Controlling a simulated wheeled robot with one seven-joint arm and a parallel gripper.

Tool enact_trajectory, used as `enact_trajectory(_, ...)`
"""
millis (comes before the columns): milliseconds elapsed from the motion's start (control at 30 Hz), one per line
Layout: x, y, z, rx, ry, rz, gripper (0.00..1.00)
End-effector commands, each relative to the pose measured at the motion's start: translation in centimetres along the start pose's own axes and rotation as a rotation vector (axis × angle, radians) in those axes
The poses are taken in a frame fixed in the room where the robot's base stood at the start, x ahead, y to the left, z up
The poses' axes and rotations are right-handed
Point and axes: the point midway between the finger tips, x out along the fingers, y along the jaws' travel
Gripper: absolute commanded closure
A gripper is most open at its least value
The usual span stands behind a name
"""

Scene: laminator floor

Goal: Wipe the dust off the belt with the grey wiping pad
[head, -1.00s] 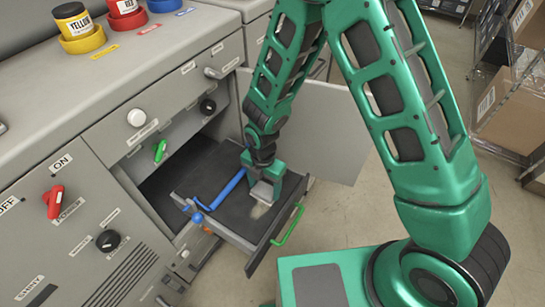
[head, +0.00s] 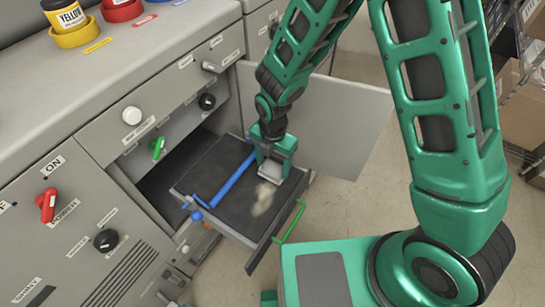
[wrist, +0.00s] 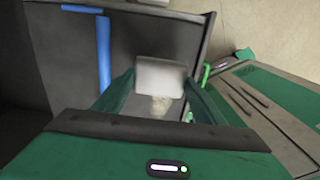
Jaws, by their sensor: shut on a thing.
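My gripper (head: 272,158) is shut on the grey wiping pad (head: 270,169), over the right part of the pulled-out dark belt (head: 225,190). In the wrist view the light pad (wrist: 160,77) sits between the two fingers. A pale beige patch of dust (head: 263,199) lies on the belt just in front of the pad. The dust also shows in the wrist view (wrist: 160,105), partly hidden by the pad. I cannot tell whether the pad touches the belt.
A blue bar (head: 232,181) lies across the belt, left of my gripper. A green handle (head: 289,222) is on the tray's front edge. An open grey door panel (head: 345,125) stands behind. Red (head: 46,205) and green (head: 158,147) knobs are on the cabinet. Open floor lies right of the tray.

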Motion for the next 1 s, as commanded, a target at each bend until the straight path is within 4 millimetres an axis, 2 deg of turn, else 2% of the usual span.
enact_trajectory(333,-2.9,0.1,-0.1,-0.003,0.000,0.001,0.68)
enact_trajectory(900,-3.0,0.1,-0.2,-0.003,0.000,0.000,0.68)
enact_trajectory(1000,-3.0,0.2,-1.1,-0.013,0.001,0.000,0.68)
